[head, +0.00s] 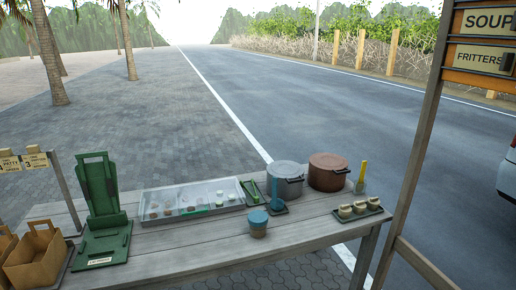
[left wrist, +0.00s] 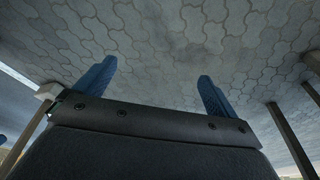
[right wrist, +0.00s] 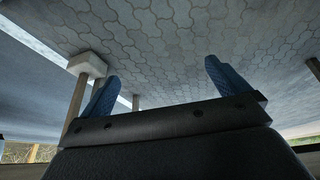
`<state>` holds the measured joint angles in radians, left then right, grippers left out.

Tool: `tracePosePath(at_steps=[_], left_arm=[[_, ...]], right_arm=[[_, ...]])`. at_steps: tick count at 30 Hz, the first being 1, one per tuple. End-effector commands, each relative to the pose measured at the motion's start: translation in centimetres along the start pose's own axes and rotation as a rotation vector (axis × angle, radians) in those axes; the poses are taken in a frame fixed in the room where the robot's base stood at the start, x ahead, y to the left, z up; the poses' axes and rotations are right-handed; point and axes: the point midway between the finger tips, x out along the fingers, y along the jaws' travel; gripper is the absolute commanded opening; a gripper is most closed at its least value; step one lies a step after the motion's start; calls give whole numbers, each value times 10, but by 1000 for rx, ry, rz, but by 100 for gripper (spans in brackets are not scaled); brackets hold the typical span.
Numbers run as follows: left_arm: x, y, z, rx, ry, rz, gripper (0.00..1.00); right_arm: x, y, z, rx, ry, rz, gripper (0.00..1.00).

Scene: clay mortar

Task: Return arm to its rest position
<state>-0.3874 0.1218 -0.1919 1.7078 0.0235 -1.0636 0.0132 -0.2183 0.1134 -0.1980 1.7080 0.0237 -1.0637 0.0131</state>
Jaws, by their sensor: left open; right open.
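My left gripper (left wrist: 155,82) shows in the left wrist view with its two blue fingers spread wide and nothing between them. My right gripper (right wrist: 160,82) shows in the right wrist view, also open and empty. Both wrist views look onto grey interlocking paving, with posts at the sides. Neither arm nor gripper shows in the head view. The wooden table (head: 190,264) in the head view is clear of both grippers.
On the table are a green press (head: 100,200), a divided tray (head: 190,201), a grey pot (head: 286,182), a brown pot (head: 327,174), a blue-lidded cup (head: 258,224) and a small dark tray of cups (head: 359,210). Paper bags (head: 36,258) stand at left. A wooden post (head: 420,130) rises at right.

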Motion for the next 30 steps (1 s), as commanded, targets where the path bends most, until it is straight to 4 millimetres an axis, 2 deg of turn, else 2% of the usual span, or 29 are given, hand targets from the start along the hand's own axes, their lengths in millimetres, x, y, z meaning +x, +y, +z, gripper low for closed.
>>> tracePosePath(at_steps=[1, 6, 9, 13, 15, 18, 30], left_arm=[[2, 6, 13, -8, -14, 7, 95], [6, 25, 54, -25, -59, 29, 95], [7, 34, 75, -31, -82, 40, 95], [7, 40, 96, -33, -105, 46, 95], [8, 42, 104, -34, -113, 48, 95], [8, 43, 110, -34, -119, 49, 95], [8, 43, 111, -34, -120, 49, 95]], right_arm=[[4, -6, 33, 11, -36, -8, 100], [8, -32, 131, 31, -142, -36, 100], [6, -47, 183, 38, -198, -52, 100], [0, -58, 233, 42, -252, -63, 100], [-2, -62, 249, 43, -270, -67, 100], [-4, -65, 263, 43, -285, -69, 100], [-4, -65, 264, 43, -287, -70, 100]])
